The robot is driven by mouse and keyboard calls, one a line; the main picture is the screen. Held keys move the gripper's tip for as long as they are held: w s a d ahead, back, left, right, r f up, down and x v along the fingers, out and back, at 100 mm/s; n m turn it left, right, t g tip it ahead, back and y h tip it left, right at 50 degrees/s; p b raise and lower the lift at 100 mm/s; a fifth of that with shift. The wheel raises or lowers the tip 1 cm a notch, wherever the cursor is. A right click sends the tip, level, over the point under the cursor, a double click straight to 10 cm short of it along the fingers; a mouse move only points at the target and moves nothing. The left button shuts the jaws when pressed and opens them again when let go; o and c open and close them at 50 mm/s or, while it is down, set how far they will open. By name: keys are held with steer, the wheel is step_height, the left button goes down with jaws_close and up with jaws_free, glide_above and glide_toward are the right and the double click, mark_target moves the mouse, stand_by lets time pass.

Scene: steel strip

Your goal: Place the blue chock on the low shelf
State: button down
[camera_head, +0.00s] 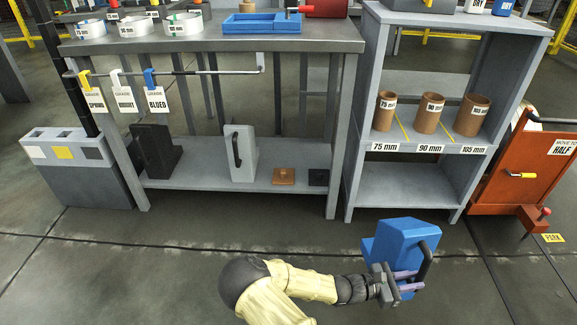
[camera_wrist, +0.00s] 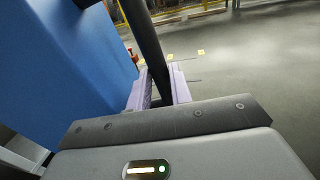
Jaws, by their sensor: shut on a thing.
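The blue chock (camera_head: 392,240) is a blue block with a dark handle, held above the floor in front of the shelf unit. My gripper (camera_head: 407,275) is shut on its handle (camera_head: 425,262). In the wrist view the dark bar of the handle passes between my fingertips (camera_wrist: 160,88), and the chock's blue side (camera_wrist: 60,70) fills the left. The low shelf (camera_head: 205,178) under the grey table runs across the left of the head view. A black chock (camera_head: 157,150) and a grey chock (camera_head: 241,155) with a black handle stand on it.
A brown square block (camera_head: 284,176) and a black one (camera_head: 318,177) lie at the low shelf's right end. Brown tubes stand on the unit (camera_head: 402,190) to its right. A grey bin (camera_head: 75,165) stands left, an orange cart (camera_head: 520,165) right. The floor in front is clear.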

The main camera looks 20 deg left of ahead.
mark_target(426, 260)
steer(key=r+p, duration=0.2)
steer(key=r, duration=0.1)
steer(key=r+n+t+y+p, duration=0.1)
steer(key=r+p, duration=0.1)
steer(key=r, duration=0.2)
steer(key=r+t+p, duration=0.1)
steer(key=r+p, duration=0.2)
steer(key=r, duration=0.1)
steer(key=shift+s+d+n, duration=0.2)
steer(key=shift+s+n, duration=0.15)
steer(key=shift+n, duration=0.05)
steer(key=shift+s+r+t+y+p, duration=0.15)
steer(key=shift+r+t+y+p, duration=0.3)
steer(key=shift+r, duration=0.25)
steer(key=shift+a+f, duration=0.1)
